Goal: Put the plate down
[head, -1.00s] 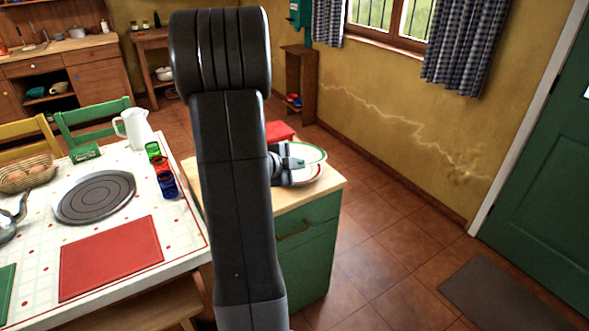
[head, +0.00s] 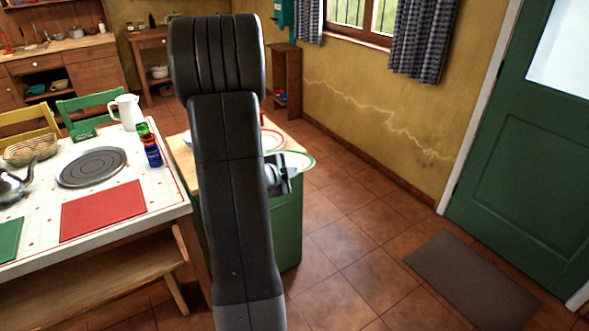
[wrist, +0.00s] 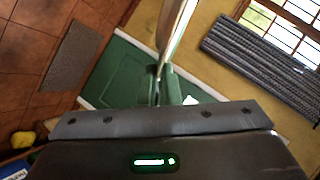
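My gripper (head: 287,178) is shut on a white plate with a green rim (head: 293,160), beside the right edge of the small green cabinet (head: 287,225). In the wrist view the held plate (wrist: 176,35) shows nearly edge-on, rising from between my fingers (wrist: 158,92). A second plate, with a red rim (head: 272,138), lies on the cabinet's wooden top, partly hidden by my arm. My arm also hides much of the cabinet top. I cannot tell the exact gap between the held plate and the cabinet.
The white table (head: 110,200) at left holds a red mat (head: 103,210), a grey round tray (head: 92,167), a white jug (head: 126,110), coloured cups (head: 151,150) and an egg basket (head: 32,150). A bench (head: 100,275) stands before it. Open tiled floor lies right, with a doormat (head: 472,280) by the green door (head: 525,150).

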